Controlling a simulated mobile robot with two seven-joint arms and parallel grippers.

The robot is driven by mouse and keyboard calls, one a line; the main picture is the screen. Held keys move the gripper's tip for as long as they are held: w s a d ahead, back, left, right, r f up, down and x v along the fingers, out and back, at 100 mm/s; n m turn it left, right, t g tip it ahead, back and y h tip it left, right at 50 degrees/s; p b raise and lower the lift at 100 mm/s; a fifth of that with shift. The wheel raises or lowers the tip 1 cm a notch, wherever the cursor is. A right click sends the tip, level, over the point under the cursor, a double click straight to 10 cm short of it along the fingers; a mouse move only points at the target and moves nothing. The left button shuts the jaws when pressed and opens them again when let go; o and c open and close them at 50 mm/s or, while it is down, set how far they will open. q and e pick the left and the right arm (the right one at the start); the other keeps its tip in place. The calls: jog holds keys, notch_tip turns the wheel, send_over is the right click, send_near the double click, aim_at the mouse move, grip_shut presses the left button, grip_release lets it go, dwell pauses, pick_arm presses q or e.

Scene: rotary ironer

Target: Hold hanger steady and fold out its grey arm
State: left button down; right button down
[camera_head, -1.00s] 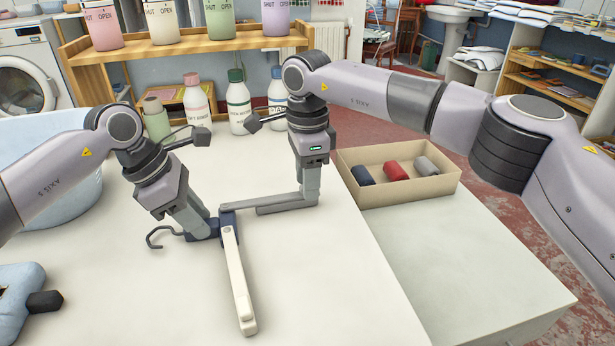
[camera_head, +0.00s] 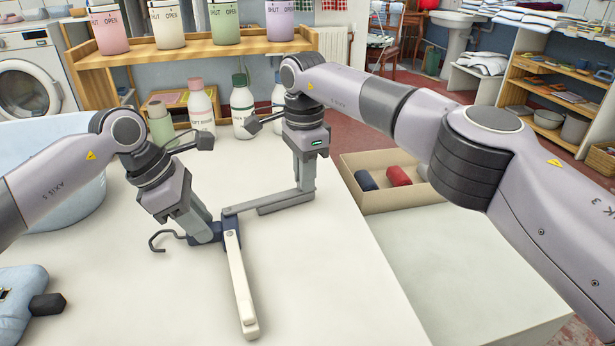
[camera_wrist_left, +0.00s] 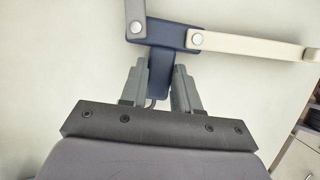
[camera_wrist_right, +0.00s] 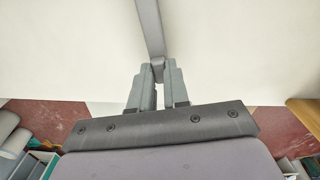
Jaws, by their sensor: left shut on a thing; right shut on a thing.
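The hanger lies on the white table with a dark blue hub (camera_head: 229,227), a dark hook (camera_head: 160,241), a cream arm (camera_head: 239,285) pointing to the front, and a grey arm (camera_head: 262,202) reaching to the right. My left gripper (camera_head: 212,236) is shut on the blue hub, also seen in the left wrist view (camera_wrist_left: 159,70). The cream and grey arms join the hub at round pivots there. My right gripper (camera_head: 303,192) is shut on the outer end of the grey arm, which shows between its fingers in the right wrist view (camera_wrist_right: 157,70).
An open cardboard box (camera_head: 390,200) with a dark blue roll and a red roll stands to the right. Several bottles (camera_head: 200,108) stand behind the arms. A blue basin (camera_head: 70,205) and a light blue thing (camera_head: 20,300) are at the left.

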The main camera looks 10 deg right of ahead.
jog(key=shift+w+a+n, duration=0.1)
jog(key=shift+w+n, duration=0.2)
jog(key=shift+w, duration=0.2)
dwell(0.3)
jog(key=c, duration=1.1)
grip_release()
jog(key=shift+s, duration=0.15)
